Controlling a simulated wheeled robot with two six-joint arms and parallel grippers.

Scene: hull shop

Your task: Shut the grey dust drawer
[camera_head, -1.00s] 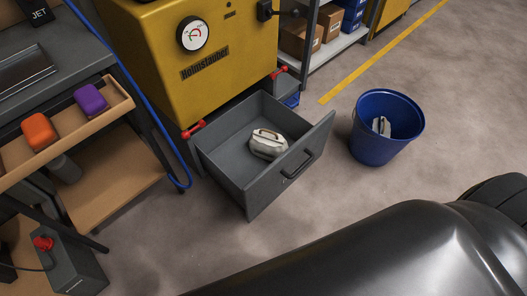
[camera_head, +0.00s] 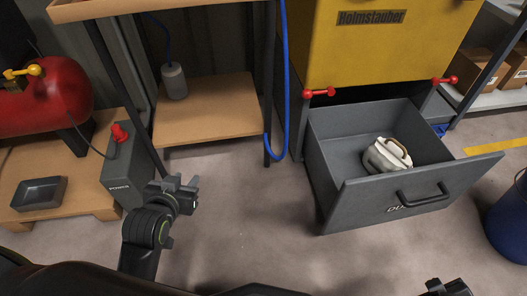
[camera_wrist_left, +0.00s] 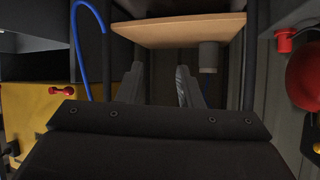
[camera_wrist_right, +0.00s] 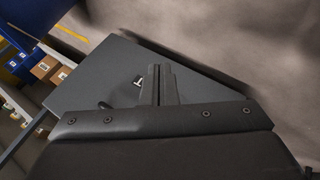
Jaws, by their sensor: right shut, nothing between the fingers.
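The grey dust drawer (camera_head: 365,210) is pulled out under the yellow machine (camera_head: 385,45) in the head view. A black handle (camera_head: 423,196) is on its front, and a pale bag-like object (camera_head: 387,155) lies inside. My left gripper (camera_head: 178,185) is left of the drawer, apart from it; its two fingers stand apart with nothing between them in the left wrist view (camera_wrist_left: 163,85). My right gripper (camera_head: 450,288) shows at the bottom edge, in front of the drawer. In the right wrist view its fingers (camera_wrist_right: 160,80) are together and empty, with the grey drawer front (camera_wrist_right: 100,85) beyond them.
Red clamps (camera_head: 319,93) sit at the machine's lower edge. A blue bucket (camera_head: 508,225) stands right of the drawer. A blue hose (camera_head: 284,80) hangs beside the wooden shelf (camera_head: 215,110). A grey power box (camera_head: 130,170) and a red tank (camera_head: 45,95) are left. Floor before the drawer is clear.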

